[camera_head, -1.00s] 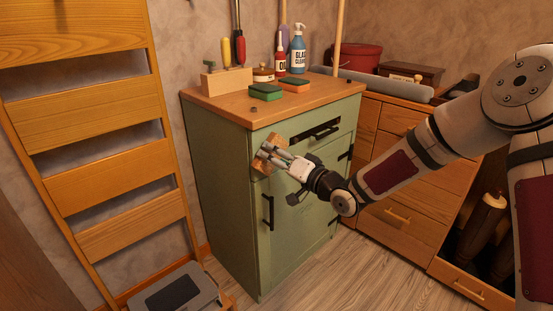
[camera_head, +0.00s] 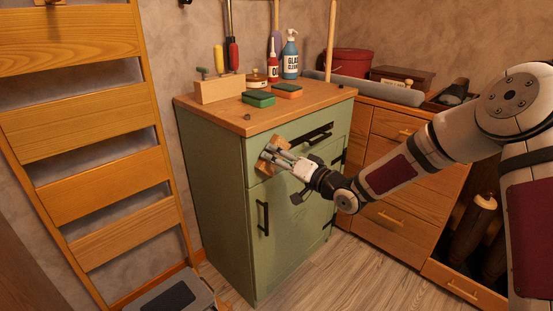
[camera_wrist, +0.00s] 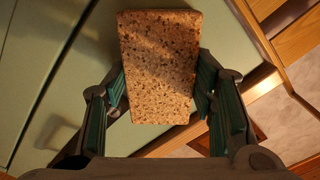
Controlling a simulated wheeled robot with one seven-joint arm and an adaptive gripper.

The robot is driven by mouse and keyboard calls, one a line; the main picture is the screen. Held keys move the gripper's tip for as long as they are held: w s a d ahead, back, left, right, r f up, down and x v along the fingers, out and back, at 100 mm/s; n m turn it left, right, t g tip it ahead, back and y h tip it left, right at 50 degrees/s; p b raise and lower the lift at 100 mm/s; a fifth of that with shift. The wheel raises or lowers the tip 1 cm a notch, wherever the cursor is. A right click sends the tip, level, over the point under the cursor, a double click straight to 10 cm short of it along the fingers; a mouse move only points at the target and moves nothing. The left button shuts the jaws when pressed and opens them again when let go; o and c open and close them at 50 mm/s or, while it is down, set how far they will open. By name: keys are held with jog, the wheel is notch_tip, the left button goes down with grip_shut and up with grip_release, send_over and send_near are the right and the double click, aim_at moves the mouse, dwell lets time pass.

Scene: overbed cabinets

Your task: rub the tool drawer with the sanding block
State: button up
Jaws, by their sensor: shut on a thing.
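The sanding block (camera_wrist: 158,65) is a speckled tan-brown block; in the wrist view it sits between my two fingers. My gripper (camera_head: 273,157) is shut on it at the upper left of the green cabinet's front. In the head view the block (camera_head: 267,163) is at the left end of the tool drawer (camera_head: 290,148), the green top drawer with a dark handle. The block appears to be against the drawer face, but I cannot tell whether it touches. The drawer looks closed.
A black door handle (camera_head: 262,217) is below my gripper. A slatted wooden frame (camera_head: 85,140) stands left; wooden drawers (camera_head: 395,217) stand right.

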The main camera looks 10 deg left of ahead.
aim_at(268, 163)
jog(key=shift+s+a+f, duration=0.1)
jog(key=shift+s+a, duration=0.4)
jog(key=shift+s, duration=0.2)
jog(key=shift+s+a+f, duration=0.1)
jog(key=shift+s+a, duration=0.35)
jog(key=shift+s, duration=0.25)
jog(key=shift+p+v, duration=0.35)
jog(key=shift+v, duration=2.6)
jog(key=shift+s+d, duration=0.1)
jog(key=shift+p+v, duration=0.3)
jog(key=shift+v, duration=1.05)
jog(key=shift+d, duration=0.1)
